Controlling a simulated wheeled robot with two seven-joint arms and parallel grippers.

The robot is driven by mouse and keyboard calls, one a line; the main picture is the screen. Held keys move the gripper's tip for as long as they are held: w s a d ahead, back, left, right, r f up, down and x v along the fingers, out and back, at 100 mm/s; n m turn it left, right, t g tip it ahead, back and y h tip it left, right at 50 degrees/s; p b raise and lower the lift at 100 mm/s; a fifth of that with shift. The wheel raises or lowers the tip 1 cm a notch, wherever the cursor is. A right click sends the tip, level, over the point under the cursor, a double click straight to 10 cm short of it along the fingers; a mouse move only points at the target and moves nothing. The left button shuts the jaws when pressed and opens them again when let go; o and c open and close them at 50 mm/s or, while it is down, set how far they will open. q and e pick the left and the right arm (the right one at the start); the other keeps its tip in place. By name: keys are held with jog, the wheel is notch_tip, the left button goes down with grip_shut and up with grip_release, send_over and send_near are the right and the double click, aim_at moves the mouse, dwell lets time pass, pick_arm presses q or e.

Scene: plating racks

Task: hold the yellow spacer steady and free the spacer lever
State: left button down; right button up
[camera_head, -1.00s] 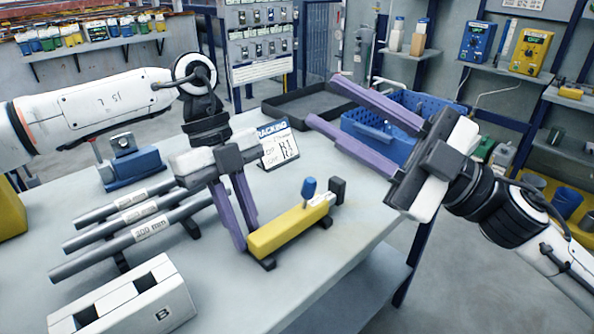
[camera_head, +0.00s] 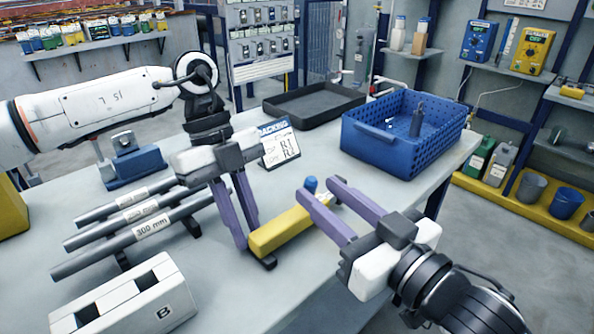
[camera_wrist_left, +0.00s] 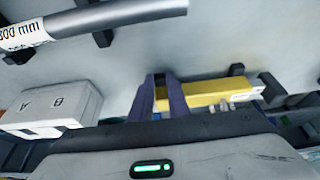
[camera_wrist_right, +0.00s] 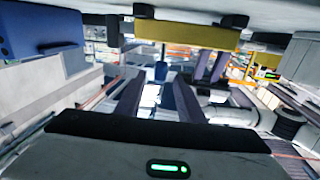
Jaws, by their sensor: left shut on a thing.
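The yellow spacer (camera_head: 282,231) lies on small dark supports on the table; it also shows in the left wrist view (camera_wrist_left: 205,87) and right wrist view (camera_wrist_right: 185,32). My left gripper (camera_head: 246,236) is shut on its near-left end. The spacer lever (camera_head: 311,184) has a blue knob and stands at the spacer's far end; its lower part is hidden behind my right gripper's fingers in the head view. My right gripper (camera_head: 318,189) is open at the lever. In the right wrist view the lever's blue knob (camera_wrist_right: 161,71) shows between the spread fingertips; I cannot tell if they touch.
A blue basket (camera_head: 380,153) with a dark item inside stands at the back right, beside a black tray (camera_head: 310,120). A sign (camera_head: 281,147) stands behind the spacer. Grey rods (camera_head: 150,229) and a white block (camera_head: 130,305) marked B lie to the left.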

jog(key=x, duration=0.8)
jog(key=shift+s, duration=0.1)
jog(key=shift+c, duration=0.4)
grip_shut()
jog(key=shift+w+a+f+g+h, duration=0.2)
jog(key=shift+g+h, duration=0.2)
jog(key=shift+g, duration=0.15)
jog(key=shift+w+a+f+g+h, duration=0.2)
jog(key=shift+g+h, duration=0.2)
jog(key=shift+g, duration=0.15)
jog(key=shift+o, duration=0.4)
grip_release()
